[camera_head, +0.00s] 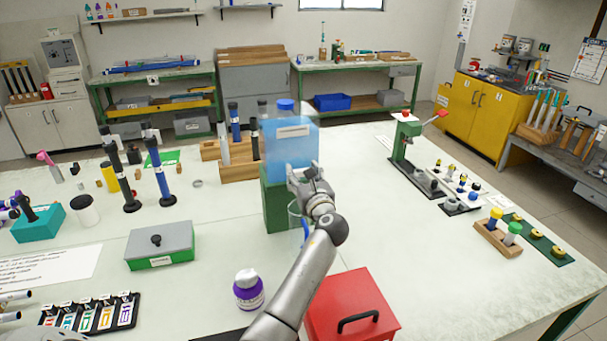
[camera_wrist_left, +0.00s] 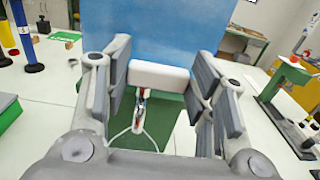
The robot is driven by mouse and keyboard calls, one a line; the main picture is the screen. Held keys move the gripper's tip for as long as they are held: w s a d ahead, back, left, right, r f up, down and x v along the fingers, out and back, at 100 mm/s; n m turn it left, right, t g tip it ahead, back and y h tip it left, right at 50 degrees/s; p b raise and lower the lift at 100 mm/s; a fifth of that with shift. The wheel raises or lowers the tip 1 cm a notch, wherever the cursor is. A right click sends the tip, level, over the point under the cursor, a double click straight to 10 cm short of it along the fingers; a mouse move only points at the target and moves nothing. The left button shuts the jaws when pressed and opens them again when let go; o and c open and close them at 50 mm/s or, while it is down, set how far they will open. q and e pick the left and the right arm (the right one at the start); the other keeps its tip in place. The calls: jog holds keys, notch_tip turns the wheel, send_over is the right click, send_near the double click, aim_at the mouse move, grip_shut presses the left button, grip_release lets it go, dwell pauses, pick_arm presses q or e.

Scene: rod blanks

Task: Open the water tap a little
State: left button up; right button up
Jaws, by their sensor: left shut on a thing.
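A blue water tank (camera_head: 291,152) with a blue cap stands on a green stand (camera_head: 275,205) near the middle of the table. The tank's blue front fills the upper middle of the left wrist view (camera_wrist_left: 170,30). A white tap block (camera_wrist_left: 158,77) juts from its lower front, with a small red and white part (camera_wrist_left: 141,97) below. My left gripper (camera_head: 300,178) is at the tank's lower front. In the left wrist view its fingers (camera_wrist_left: 160,90) flank the white block, shut on it. A clear vessel (camera_head: 295,215) shows partly below, mostly behind my arm. My right gripper is out of view.
A red box (camera_head: 352,305) with a black handle and a purple jar (camera_head: 248,290) stand near my left arm. A grey-lidded green box (camera_head: 160,246) is at the left. A green press (camera_head: 406,150) stands at the right. The table between tank and press is clear.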

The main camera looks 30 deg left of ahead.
pick_arm(q)
jog(key=shift+s+a+r+m+t+h+p, duration=0.15)
jog(key=shift+m+t+h+p, duration=0.45)
jog(key=shift+p, duration=0.55)
jog(key=shift+s+r+m+t+h+p, duration=0.1)
jog(key=shift+m+t+h+p, duration=0.45)
jog(key=shift+p, duration=0.6)
jog(key=shift+s+a+r+m+t+h+p, duration=0.15)
jog(key=shift+m+t+h+p, duration=0.5)
jog(key=shift+p, duration=0.5)
jog(key=shift+f+m+h+p, duration=0.1)
jog(key=shift+m+h+p, duration=0.25)
jog(key=shift+h, duration=0.25)
jog(key=shift+s+f+m+t+h+p, duration=0.1)
jog(key=shift+f+m+t+h+p, duration=0.2)
jog(key=shift+m+t+h, duration=0.5)
jog(key=shift+n, duration=0.25)
jog(key=o, duration=1)
